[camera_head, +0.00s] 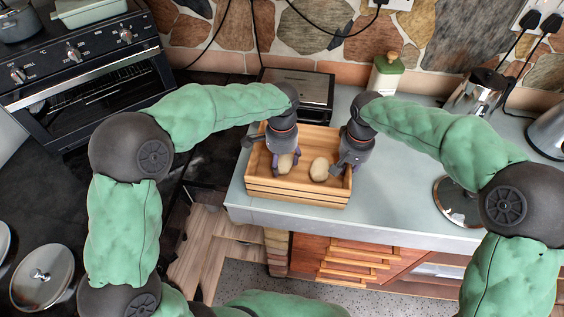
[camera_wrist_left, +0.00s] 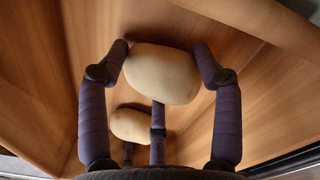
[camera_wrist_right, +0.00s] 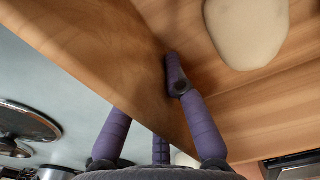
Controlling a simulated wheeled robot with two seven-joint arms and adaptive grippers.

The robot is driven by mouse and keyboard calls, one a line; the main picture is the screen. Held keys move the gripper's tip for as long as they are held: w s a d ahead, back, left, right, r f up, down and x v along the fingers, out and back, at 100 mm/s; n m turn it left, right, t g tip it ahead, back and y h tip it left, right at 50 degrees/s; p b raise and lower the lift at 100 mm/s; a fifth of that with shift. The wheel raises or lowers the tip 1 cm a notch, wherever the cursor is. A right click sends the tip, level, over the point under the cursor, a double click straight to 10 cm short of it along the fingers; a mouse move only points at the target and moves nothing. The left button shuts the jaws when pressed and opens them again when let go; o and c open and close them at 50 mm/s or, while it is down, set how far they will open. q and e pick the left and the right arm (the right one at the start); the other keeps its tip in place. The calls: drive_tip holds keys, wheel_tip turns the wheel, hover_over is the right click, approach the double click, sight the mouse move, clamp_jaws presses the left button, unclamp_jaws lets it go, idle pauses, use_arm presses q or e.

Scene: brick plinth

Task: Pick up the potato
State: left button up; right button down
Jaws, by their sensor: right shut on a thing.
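Two pale potatoes lie in a wooden crate (camera_head: 298,192) on the counter. The left potato (camera_head: 285,164) is under my left gripper (camera_head: 284,156); in the left wrist view this potato (camera_wrist_left: 162,74) sits between the open fingers, close to both tips. I cannot tell whether they touch it. The other potato (camera_head: 319,169) lies to its right, clear of both grippers; it also shows in the right wrist view (camera_wrist_right: 247,30). My right gripper (camera_head: 347,166) is shut on the crate's right wall, with a finger on either side of it.
A green-lidded container (camera_head: 386,75) and a dark toaster-like appliance (camera_head: 298,92) stand behind the crate. A kettle (camera_head: 547,132) is at the far right. An oven (camera_head: 85,75) is at the left. The counter (camera_head: 405,208) right of the crate is mostly clear.

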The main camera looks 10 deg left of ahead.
sight(282, 159)
use_arm(q)
drive_tip(key=c, duration=0.3)
wheel_tip(282, 159, up, 10)
idle(0.5)
use_arm(e)
drive_tip(key=c, duration=1.2)
unclamp_jaws()
drive_tip(key=shift+r, duration=0.1)
wheel_tip(282, 159, up, 12)
drive_tip(key=shift+f, duration=0.1)
